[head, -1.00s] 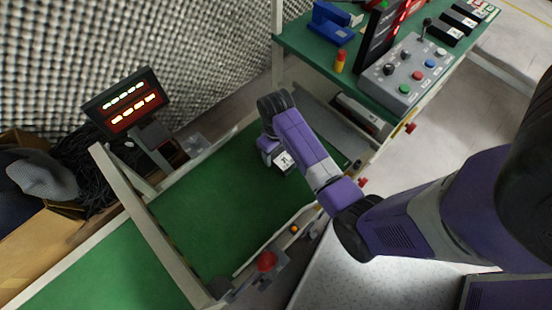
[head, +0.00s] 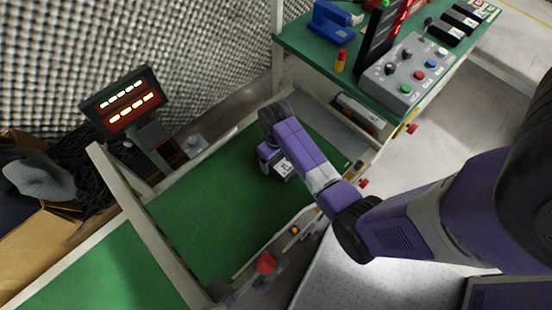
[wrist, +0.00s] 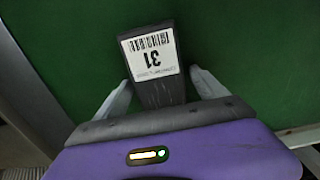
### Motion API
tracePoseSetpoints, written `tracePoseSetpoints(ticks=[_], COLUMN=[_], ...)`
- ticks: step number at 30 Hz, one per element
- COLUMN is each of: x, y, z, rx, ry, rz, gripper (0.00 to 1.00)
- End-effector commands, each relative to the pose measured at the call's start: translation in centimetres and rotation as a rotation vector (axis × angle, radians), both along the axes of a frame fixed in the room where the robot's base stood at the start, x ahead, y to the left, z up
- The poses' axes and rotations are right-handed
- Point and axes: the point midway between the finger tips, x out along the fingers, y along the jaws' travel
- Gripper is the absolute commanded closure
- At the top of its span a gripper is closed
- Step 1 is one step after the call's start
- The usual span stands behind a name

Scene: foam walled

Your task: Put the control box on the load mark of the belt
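The control box appears to be the dark box with a white label marked 31 (wrist: 150,55), seen in the wrist view between my gripper's two fingers (wrist: 160,80). Most of the box is hidden by the gripper there. Whether the box touches the belt is unclear. I cannot make out a load mark on the belt.
A red button (head: 266,263) stands on the belt's near rail. A lit display (head: 124,100) stands at the left. A green-topped bench (head: 300,35) at upper right holds a grey button panel (head: 408,70), a blue tool (head: 330,22) and dark boxes. The belt's lower-left part is clear.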

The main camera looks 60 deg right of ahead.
Motion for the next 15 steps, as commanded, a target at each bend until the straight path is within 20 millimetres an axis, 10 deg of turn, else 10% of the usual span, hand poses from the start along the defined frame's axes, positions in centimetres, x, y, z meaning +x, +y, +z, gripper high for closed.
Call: tracePoseSetpoints(ticks=[15], x=[0.1], y=[-0.1], z=[5.8], rx=[-0.002], ry=[-0.003], rz=[0.000], gripper=[0.18])
